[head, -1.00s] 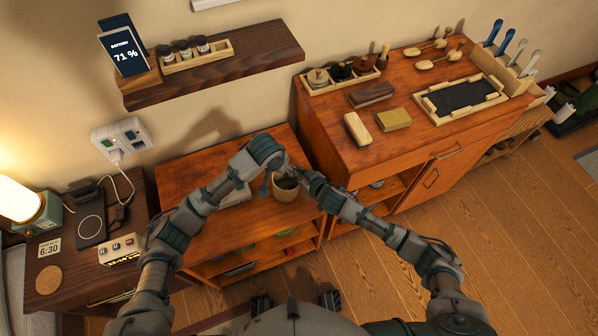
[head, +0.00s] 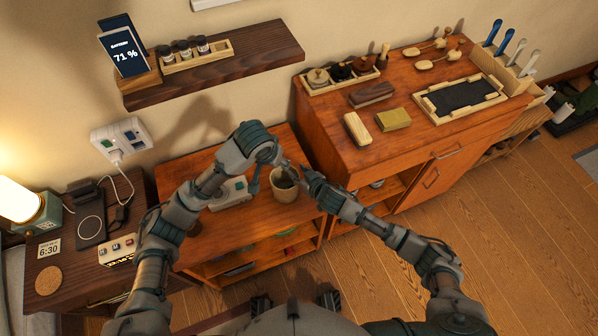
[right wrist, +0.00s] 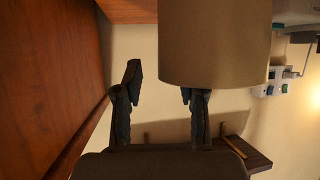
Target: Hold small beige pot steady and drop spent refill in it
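The small beige pot (head: 284,193) stands upright on the low wooden cabinet, its inside dark. In the right wrist view the pot (right wrist: 214,42) appears upside down and large. My right gripper (head: 306,178) is at the pot's right rim. In its wrist view the fingers (right wrist: 163,95) are apart, one beside the pot, the other's tip hidden at the rim. My left gripper (head: 268,174) reaches down at the pot's upper left, with a finger-like part beside the pot. Whether it is open or holds anything is unclear. I cannot make out a spent refill.
A white device (head: 231,194) with a green part sits left of the pot. A higher cabinet (head: 335,140) with brushes and a tray stands to the right. A dark wall shelf (head: 265,55) hangs behind. The left nightstand (head: 75,275) holds a lamp and clock.

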